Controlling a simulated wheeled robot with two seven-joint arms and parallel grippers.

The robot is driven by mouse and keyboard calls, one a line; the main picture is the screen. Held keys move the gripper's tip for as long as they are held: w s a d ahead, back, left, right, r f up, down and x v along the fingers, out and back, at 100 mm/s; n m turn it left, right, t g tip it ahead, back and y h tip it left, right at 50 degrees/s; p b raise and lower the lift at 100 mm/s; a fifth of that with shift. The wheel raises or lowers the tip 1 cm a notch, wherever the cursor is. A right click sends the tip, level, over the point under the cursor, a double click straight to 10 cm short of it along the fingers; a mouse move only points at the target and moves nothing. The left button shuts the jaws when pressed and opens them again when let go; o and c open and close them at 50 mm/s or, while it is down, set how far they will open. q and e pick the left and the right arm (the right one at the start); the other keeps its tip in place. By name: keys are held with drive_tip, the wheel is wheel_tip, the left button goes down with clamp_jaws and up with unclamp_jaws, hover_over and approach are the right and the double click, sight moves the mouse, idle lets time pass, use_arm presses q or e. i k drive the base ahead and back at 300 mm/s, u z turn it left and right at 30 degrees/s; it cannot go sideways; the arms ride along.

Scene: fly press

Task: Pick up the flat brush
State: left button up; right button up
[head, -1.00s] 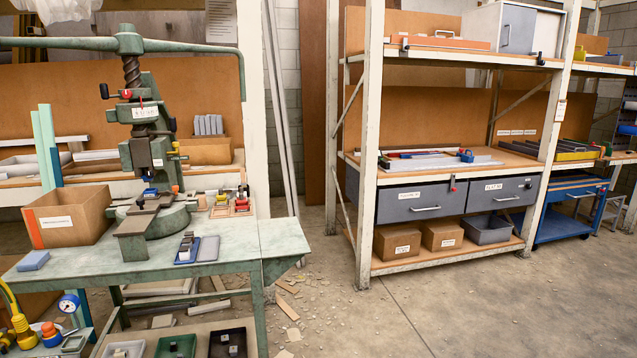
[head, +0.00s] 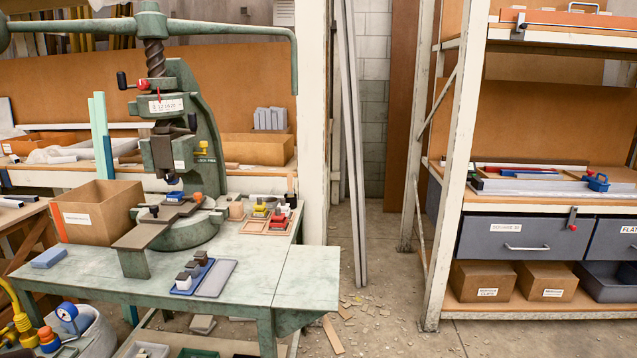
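I cannot make out a flat brush for certain. A small upright item with a brown handle and dark lower part (head: 291,188) stands at the back right of the green bench (head: 262,262); it is too small to identify. On the bench stands the green fly press (head: 205,140), with a screw and a long top arm. Neither of my grippers is in view.
A cardboard box (head: 97,208), a blue block (head: 48,258) and a blue tray (head: 191,278) with small blocks sit on the bench. A white-framed shelf (head: 452,170) stands right. Between them is floor with scattered debris (head: 368,308).

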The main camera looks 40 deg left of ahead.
sight(289, 192)
drive_tip(key=i, duration=2.6)
drive_tip(key=u, duration=3.3)
